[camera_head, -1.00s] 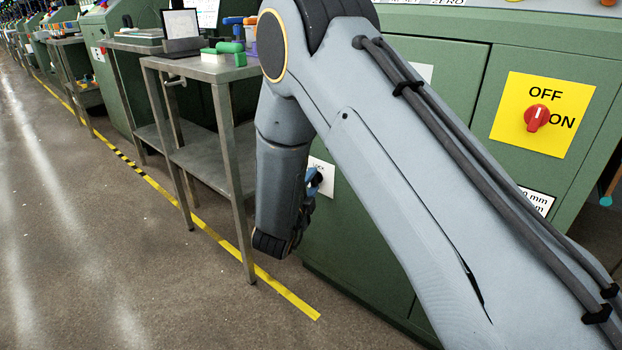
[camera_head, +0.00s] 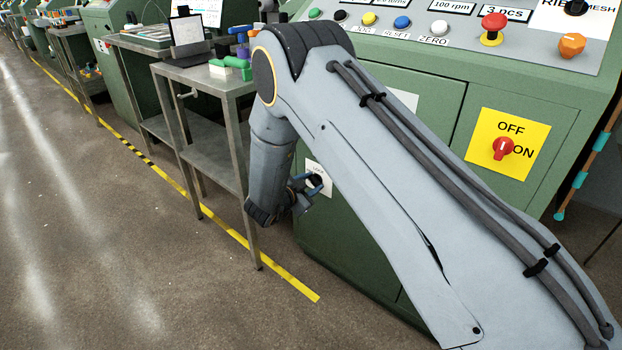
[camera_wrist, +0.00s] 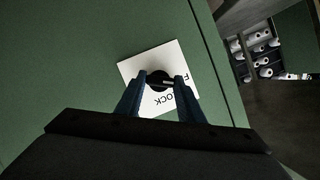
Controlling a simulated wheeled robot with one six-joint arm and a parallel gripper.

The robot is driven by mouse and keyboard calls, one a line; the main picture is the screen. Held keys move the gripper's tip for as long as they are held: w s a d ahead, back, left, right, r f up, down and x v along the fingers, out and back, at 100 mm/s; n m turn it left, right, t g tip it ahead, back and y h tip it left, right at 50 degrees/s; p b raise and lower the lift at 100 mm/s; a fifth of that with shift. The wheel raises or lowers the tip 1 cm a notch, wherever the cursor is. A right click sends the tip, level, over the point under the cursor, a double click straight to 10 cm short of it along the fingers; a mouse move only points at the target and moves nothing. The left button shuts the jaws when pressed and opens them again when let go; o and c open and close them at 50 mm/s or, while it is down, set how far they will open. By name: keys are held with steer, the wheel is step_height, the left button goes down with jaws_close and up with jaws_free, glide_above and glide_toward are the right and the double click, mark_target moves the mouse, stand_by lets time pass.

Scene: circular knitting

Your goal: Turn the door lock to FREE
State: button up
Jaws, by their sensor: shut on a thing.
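The door lock is a black round knob (camera_wrist: 158,81) on a white label plate (camera_wrist: 133,68) fixed to the green door. In the wrist view the plate is tilted and its lettering upside down; only "OCK" and an "F" at the right edge can be read. A short pale mark on the knob points right, toward the "F". My gripper (camera_wrist: 160,84) has its two blue fingers on either side of the knob, shut on it. In the head view my gripper (camera_head: 311,186) is at the plate (camera_head: 321,170), and the knob is hidden.
The green machine carries a yellow OFF/ON panel (camera_head: 481,122) with a red switch (camera_head: 502,148) and a row of buttons above. A metal table (camera_head: 205,78) stands close left of my arm. The floor beyond the yellow line (camera_head: 283,280) is clear.

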steer(key=shift+a+n+g+h+p, duration=0.1)
steer(key=shift+n+g+h+p, duration=0.25)
steer(key=shift+n+p, duration=0.3)
steer(key=shift+w, duration=0.1)
steer(key=o, duration=1.1)
steer(key=shift+c, duration=0.2)
steer(key=p+v, duration=0.1)
steer(key=v, duration=0.6)
steer(key=shift+s+a+r, duration=0.15)
steer(key=shift+s+r, duration=0.05)
steer(key=shift+s, duration=0.1)
